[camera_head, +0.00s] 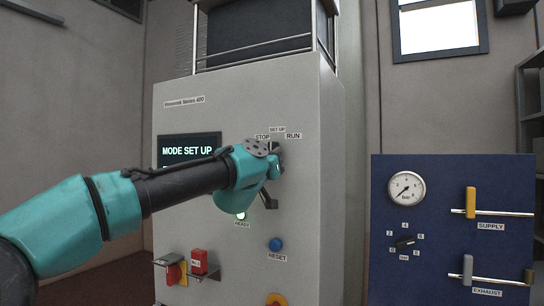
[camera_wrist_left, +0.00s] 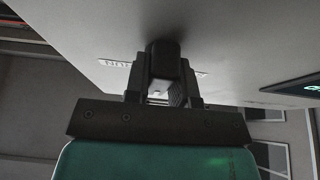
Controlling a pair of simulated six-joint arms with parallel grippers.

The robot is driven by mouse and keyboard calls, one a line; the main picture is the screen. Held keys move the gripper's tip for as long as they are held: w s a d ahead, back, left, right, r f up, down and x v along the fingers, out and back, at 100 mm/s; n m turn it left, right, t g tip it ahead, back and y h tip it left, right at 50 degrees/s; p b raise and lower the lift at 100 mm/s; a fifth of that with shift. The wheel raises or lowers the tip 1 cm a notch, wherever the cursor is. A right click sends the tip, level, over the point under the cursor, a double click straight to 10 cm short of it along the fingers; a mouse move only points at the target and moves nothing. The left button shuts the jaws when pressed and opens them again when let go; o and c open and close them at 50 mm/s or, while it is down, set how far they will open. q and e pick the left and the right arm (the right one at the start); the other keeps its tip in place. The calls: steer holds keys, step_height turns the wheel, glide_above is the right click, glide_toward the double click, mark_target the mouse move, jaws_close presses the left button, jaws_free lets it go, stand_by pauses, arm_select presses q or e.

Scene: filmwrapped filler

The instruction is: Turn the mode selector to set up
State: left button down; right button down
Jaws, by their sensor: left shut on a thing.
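The mode selector is a black knob (camera_wrist_left: 163,58) on the upper front of the grey machine cabinet (camera_head: 310,205). Labels STOP, SET UP (camera_head: 277,129) and RUN surround it from left to right. My left gripper (camera_head: 274,165) is at the selector, and its fingers are shut on the knob in the left wrist view (camera_wrist_left: 163,80). In the head view my gripper hides most of the knob, so its pointer cannot be read. The display (camera_head: 188,151) reads MODE SET UP; its lower part is hidden by my arm. My right gripper is not in view.
Below the selector are a lit green READY lamp (camera_head: 241,216), a blue RESET button (camera_head: 276,244) and red interlock parts (camera_head: 199,262). A blue panel (camera_head: 440,250) with a pressure gauge (camera_head: 406,188) and valve handles stands at right.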

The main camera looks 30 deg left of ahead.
arm_select(q)
steer(key=c, duration=1)
jaws_free()
steer(key=shift+o, duration=0.2)
steer(key=v, duration=1.7)
steer(key=shift+s, duration=0.25)
steer(key=shift+w, duration=0.1)
